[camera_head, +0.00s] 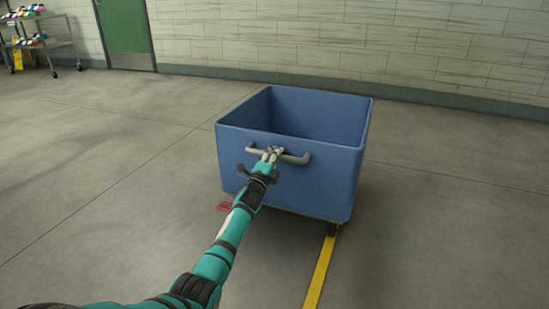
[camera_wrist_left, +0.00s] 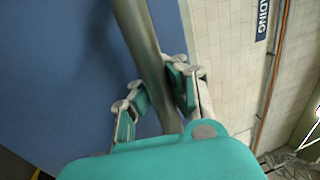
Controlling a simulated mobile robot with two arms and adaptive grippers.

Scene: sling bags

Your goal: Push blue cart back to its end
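The blue cart (camera_head: 290,170) is an open-topped box on small casters in the middle of the head view, and its inside looks empty where it shows. A grey handle bar (camera_head: 295,159) runs across its near side. My left gripper (camera_head: 271,153) is at the middle of that handle. In the left wrist view the handle bar (camera_wrist_left: 148,55) passes between the fingers of my left gripper (camera_wrist_left: 160,95), with the cart's blue wall (camera_wrist_left: 60,70) behind. The fingers lie on both sides of the bar and look closed around it. My right gripper is in neither view.
A yellow floor line (camera_head: 320,272) runs from the cart's near right caster toward me. A small red mark (camera_head: 224,206) is on the floor by its left side. A wall (camera_head: 400,45), a green door (camera_head: 125,32) and a wheeled rack (camera_head: 45,45) stand behind. The floor around is clear.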

